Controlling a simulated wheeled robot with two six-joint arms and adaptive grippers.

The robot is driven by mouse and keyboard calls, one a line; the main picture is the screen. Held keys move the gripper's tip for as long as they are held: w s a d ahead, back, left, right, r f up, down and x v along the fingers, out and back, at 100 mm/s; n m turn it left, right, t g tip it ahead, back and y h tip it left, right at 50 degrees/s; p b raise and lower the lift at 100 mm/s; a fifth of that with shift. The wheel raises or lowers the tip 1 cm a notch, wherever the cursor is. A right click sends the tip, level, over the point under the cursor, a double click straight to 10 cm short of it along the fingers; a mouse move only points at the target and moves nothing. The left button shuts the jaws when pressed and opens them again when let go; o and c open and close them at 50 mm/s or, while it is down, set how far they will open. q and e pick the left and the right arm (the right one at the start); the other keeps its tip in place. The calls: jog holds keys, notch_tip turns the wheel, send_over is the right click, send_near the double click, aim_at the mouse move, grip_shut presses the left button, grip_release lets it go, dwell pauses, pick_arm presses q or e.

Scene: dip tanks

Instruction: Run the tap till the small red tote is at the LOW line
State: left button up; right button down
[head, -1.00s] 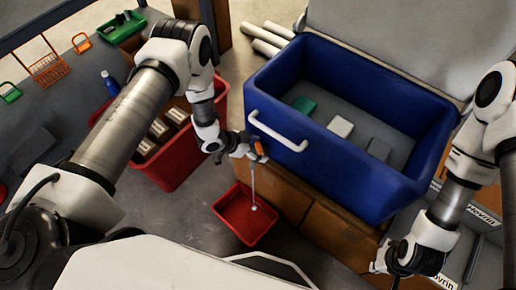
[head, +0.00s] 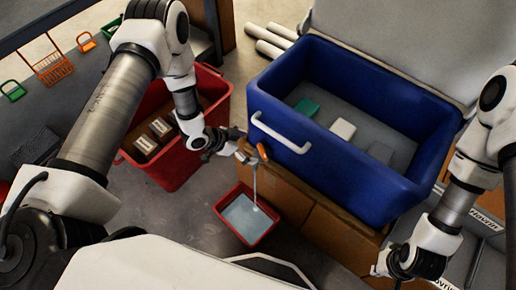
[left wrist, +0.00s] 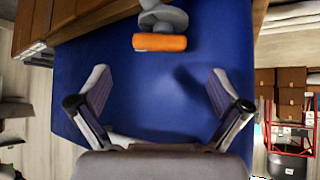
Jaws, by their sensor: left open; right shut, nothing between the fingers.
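The small red tote (head: 232,236) sits on the floor below the tap, with pale water (head: 243,214) covering its bottom. A LOW line cannot be made out. The tap's orange handle (head: 262,152) is at the blue tank's (head: 335,176) near corner, and a thin stream (head: 255,187) falls from the tap into the tote. The handle also shows in the left wrist view (left wrist: 160,42), ahead of the fingers. My left gripper (head: 238,140) is open, just left of the handle and apart from it, with nothing between its fingers (left wrist: 160,95). My right gripper (head: 382,268) is shut and empty at the lower right.
The tank stands on a brown wooden base (head: 325,232) and holds green, white and grey blocks. A larger red bin (head: 185,172) with boxes stands at left, behind my left arm. Grey floor is open around the small tote.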

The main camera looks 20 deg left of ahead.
pick_arm(q)
jog(key=v, duration=0.6)
